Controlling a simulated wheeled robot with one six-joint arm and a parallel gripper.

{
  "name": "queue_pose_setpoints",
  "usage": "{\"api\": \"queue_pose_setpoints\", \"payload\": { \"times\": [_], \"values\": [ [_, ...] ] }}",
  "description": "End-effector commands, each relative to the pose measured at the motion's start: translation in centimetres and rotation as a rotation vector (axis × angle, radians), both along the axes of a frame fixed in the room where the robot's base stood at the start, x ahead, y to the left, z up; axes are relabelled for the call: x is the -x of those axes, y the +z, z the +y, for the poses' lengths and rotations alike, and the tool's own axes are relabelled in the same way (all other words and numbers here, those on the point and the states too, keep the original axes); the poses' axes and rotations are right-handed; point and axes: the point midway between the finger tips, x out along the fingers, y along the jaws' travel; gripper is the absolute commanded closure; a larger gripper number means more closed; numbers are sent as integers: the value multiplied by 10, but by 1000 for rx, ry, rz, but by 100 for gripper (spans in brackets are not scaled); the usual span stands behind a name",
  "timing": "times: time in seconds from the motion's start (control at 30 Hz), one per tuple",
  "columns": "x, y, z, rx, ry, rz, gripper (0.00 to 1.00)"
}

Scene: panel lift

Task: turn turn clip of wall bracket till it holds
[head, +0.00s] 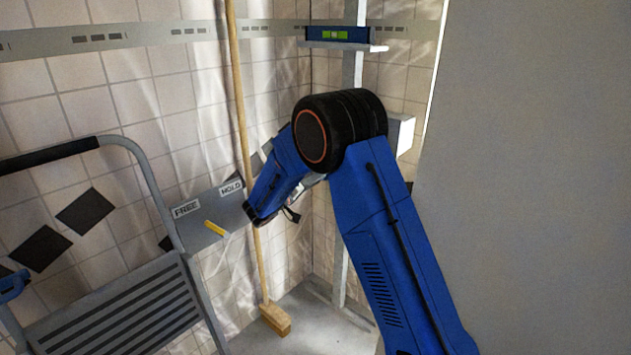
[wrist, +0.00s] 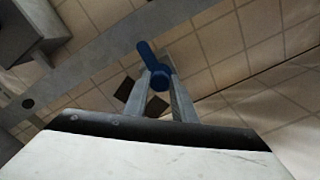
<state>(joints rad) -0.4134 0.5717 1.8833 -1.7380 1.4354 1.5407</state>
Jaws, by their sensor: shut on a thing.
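A blue turn clip (wrist: 146,52) shows in the wrist view, with a round hub and a short arm pointing up and slightly left. My gripper (wrist: 165,88) is shut on the clip, its two grey fingers on either side of the hub. In the head view, my blue arm hides the gripper and the clip. A grey bracket plate (head: 202,240) on the tiled wall carries a FREE label (head: 186,209) and a HOLD label (head: 231,187). A yellow strip (head: 215,228) lies below them, nearer FREE. I cannot tell how the clip itself stands to the labels.
A broom (head: 244,130) leans in front of the wall, close to my arm. A grey stepladder (head: 120,310) stands at the left. A large grey surface (head: 540,170) fills the right side.

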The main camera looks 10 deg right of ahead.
Motion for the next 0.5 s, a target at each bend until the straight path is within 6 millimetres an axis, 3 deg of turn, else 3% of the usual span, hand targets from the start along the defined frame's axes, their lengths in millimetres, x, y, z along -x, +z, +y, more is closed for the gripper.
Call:
{"api": "queue_pose_setpoints", "payload": {
  "times": [0.13, 0.17, 0.2, 0.5],
  "values": [
    [1, -2, 0, -1, 0, 4, 99],
    [1, -2, 0, -1, 0, 4, 69],
    [1, -2, 0, 0, -1, 4, 60],
    [0, -1, 0, 1, 1, 2, 57]
  ]
}}
